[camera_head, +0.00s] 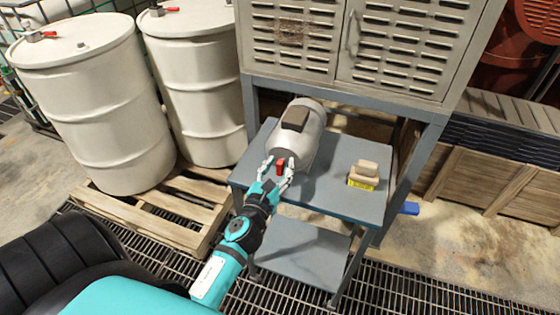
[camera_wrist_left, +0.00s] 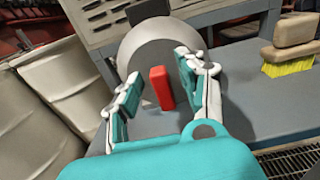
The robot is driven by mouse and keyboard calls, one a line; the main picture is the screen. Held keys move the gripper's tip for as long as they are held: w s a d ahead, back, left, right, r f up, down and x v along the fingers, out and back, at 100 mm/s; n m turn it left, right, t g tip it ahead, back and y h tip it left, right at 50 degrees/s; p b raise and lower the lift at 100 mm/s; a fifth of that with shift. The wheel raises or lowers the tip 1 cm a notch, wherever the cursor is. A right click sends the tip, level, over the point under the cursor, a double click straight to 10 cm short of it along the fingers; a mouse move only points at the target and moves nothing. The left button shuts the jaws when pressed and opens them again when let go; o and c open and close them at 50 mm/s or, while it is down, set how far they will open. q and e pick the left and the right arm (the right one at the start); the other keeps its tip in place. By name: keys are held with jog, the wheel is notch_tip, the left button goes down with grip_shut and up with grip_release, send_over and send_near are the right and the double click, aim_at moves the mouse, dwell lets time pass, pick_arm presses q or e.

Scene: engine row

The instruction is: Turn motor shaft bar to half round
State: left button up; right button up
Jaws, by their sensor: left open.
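The motor (camera_head: 302,130) is a light grey cylinder with a dark box on top, lying on the blue-grey table. It also shows in the left wrist view (camera_wrist_left: 150,45). The red shaft bar (camera_head: 281,167) is at its near end. In the left wrist view the bar (camera_wrist_left: 161,88) looks upright, with a slight tilt. My left gripper (camera_head: 277,172) is open, with its fingers on either side of the bar. In the left wrist view gaps show between the bar and the fingers (camera_wrist_left: 157,90). My right gripper is not in view.
A brush (camera_head: 364,175) with yellow bristles stands on the table (camera_head: 335,203), right of the motor. A louvred cabinet (camera_head: 350,45) is above and behind. White drums (camera_head: 95,105) stand on a wooden pallet (camera_head: 150,215) at left. Wooden crates (camera_head: 490,180) are at right.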

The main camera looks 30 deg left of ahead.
pick_arm(q)
jog(key=shift+w+a, duration=0.1)
jog(key=shift+w, duration=0.35)
grip_shut()
